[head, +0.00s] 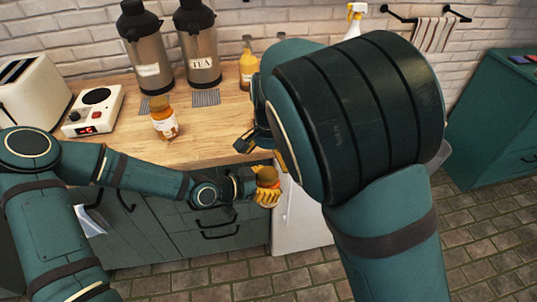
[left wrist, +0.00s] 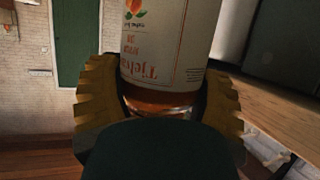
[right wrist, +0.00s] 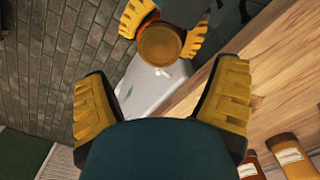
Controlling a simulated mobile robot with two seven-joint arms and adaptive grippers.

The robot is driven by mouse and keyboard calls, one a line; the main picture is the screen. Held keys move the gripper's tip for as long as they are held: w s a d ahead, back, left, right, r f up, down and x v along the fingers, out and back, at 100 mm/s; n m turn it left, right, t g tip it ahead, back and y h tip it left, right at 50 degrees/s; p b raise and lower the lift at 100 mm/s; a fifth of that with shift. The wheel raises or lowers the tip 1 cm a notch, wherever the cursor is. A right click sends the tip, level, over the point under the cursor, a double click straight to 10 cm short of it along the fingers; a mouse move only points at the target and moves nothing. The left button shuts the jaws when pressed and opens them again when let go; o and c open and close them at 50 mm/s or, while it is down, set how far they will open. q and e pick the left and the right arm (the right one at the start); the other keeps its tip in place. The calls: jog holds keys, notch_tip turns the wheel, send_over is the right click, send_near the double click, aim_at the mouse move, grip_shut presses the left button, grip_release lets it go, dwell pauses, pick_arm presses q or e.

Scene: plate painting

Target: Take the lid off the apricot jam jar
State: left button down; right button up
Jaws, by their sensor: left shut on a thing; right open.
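My left gripper (head: 267,196) is shut on a jar with a brownish-orange lid (head: 268,175), held in front of the counter's front edge. In the left wrist view the jar (left wrist: 165,45) has a pale label with an orange fruit and inverted lettering, between the yellow fingers. In the right wrist view its round lid (right wrist: 159,44) faces the camera, still on the jar. My right gripper (right wrist: 160,100) is open and empty, with the lid beyond its fingertips; my right arm mostly hides it in the head view. A second jar (head: 164,120) with a brown lid stands on the counter.
The wooden counter (head: 215,130) also holds a toaster (head: 32,92), a white device with a red display (head: 93,110), two steel flasks (head: 143,50) and a yellow bottle (head: 248,68). Drawers are below. The counter's front middle is clear.

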aim_at(268, 173)
jog(key=shift+f, duration=3.1)
jog(key=c, duration=1.3)
jog(key=shift+n, duration=1.2)
jog(key=o, duration=1.2)
jog(key=shift+r, duration=0.1)
